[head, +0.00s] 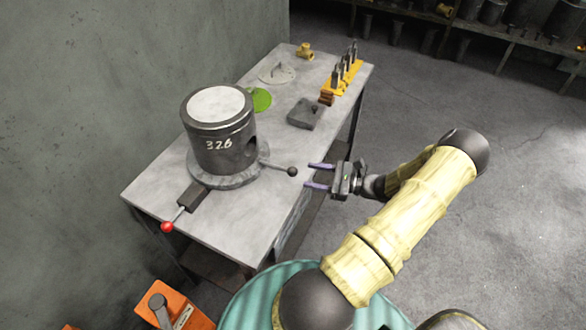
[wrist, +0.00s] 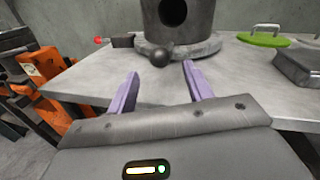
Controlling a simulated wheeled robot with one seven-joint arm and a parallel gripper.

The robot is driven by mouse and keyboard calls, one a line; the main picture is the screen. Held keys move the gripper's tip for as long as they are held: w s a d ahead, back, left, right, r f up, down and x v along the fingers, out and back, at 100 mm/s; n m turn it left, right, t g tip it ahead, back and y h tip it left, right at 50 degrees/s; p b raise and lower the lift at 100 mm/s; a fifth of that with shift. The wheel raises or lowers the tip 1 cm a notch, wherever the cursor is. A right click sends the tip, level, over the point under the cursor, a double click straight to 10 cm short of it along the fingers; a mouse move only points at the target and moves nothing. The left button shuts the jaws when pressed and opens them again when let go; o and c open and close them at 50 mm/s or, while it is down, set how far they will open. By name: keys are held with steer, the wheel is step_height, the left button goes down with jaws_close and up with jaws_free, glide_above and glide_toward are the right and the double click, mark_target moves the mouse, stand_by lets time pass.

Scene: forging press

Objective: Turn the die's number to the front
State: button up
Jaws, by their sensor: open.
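The die (head: 220,140) is a dark grey cylinder with a pale top, standing upright on a round base plate (head: 236,180) on the table. Its white number 326 (head: 218,143) faces the front of the head view, and a round hole shows on its right side. In the wrist view the die (wrist: 190,28) shows its hole. A bar with a dark ball knob (head: 292,171) sticks out from the base to the right. My gripper (head: 308,175) is open and empty, its purple fingers beside the knob. In the wrist view the knob (wrist: 162,56) lies just ahead, between the finger lines.
A red-knobbed lever (head: 167,226) sticks out at the base's front left. The table (head: 155,190) also bears a green disc (head: 261,99), a dark block with a handle (head: 305,114) and a yellow tool rack (head: 342,80). An orange machine (head: 175,306) stands at lower left. Floor at right is clear.

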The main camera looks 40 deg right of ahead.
mark_target(293, 172)
steer(key=p+x, duration=0.1)
steer(key=x, duration=0.6)
jaws_close()
